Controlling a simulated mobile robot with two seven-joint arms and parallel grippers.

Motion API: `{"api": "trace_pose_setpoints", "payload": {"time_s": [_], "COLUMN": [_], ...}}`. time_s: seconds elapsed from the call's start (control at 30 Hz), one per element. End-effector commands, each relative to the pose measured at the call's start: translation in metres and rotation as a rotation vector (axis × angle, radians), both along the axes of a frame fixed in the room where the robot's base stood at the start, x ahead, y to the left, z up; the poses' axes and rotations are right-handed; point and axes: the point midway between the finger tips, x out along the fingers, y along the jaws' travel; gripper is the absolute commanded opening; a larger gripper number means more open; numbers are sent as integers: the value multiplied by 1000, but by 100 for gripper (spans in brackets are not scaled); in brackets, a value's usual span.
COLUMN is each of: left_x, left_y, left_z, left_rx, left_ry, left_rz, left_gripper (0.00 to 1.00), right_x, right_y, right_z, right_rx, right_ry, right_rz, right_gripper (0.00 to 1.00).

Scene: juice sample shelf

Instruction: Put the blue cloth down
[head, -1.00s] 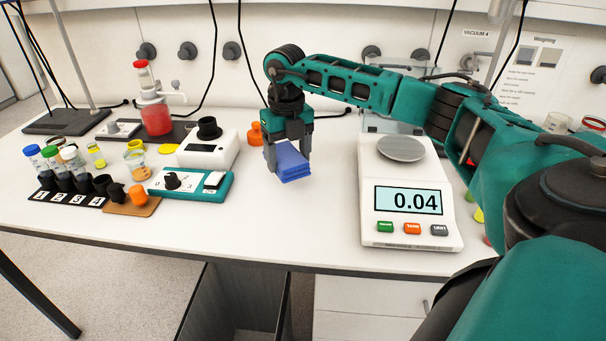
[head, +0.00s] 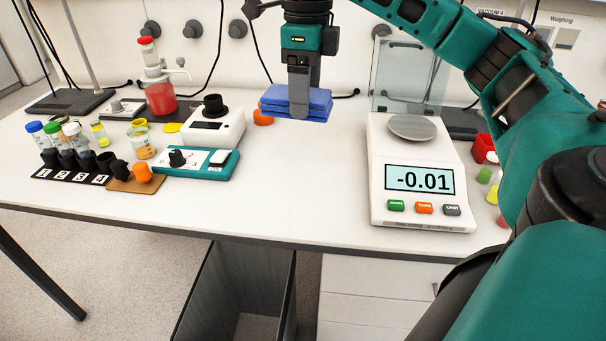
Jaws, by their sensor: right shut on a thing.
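The blue cloth (head: 273,102) is a folded, layered block. My right gripper (head: 299,112) is shut on it, with a grey finger in front of the cloth. The cloth appears raised above the back of the white bench, left of the balance; its exact height is hard to tell. The gripper points down. My left gripper is not in view.
The white balance (head: 419,208) reads -0.01 and stands to the right. A white device (head: 212,128), a teal device (head: 200,168) and a row of vials in a numbered rack (head: 70,177) stand to the left. The bench (head: 290,190) between is clear. A dark bin (head: 238,290) stands below.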

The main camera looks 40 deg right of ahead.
Motion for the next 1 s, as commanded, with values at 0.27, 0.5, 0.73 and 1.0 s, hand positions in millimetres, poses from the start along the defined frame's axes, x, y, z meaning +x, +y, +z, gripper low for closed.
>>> {"api": "trace_pose_setpoints", "payload": {"time_s": [0.27,0.5,0.73,1.0], "left_x": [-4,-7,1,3], "left_y": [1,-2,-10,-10], "left_z": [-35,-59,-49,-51], "left_rx": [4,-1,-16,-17], "left_ry": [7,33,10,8], "left_rz": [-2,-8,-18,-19], "left_gripper": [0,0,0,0], "right_x": [-14,-14,-13,-13], "right_y": [3,2,2,3], "right_z": [-33,-92,-137,-165], "right_rx": [-11,-12,-13,-12], "right_ry": [8,8,5,5], "right_rz": [114,108,107,107], "right_gripper": [32,32,32,32]}}
